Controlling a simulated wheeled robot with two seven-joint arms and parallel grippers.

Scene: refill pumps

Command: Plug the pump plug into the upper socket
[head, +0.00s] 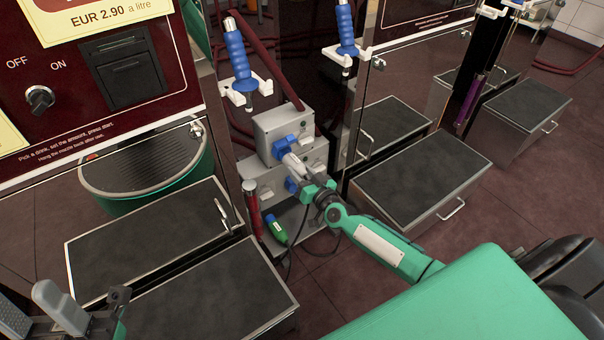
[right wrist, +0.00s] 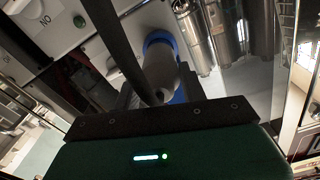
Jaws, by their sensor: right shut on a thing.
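The pump plug (head: 292,162) is a grey-white cylinder. My right gripper (head: 303,178) is shut on it, and its tip meets the blue upper socket (head: 283,143) on the grey socket box (head: 281,122). I cannot tell how deep it sits. In the right wrist view the plug (right wrist: 160,68) points away from the gripper, with blue around its far end; a dark bar crosses in front of it. A lower blue socket (head: 291,185) shows partly behind the gripper. My left gripper (head: 30,304) is at the lower left, its fingers apart and empty.
A green connector (head: 277,231) stands below the socket box near a dark cable. A red cylinder (head: 252,205) is left of it. Blue nozzles (head: 236,55) hang above. Grey-topped steps (head: 150,235) flank the gap on both sides. Dark tiled floor lies in front.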

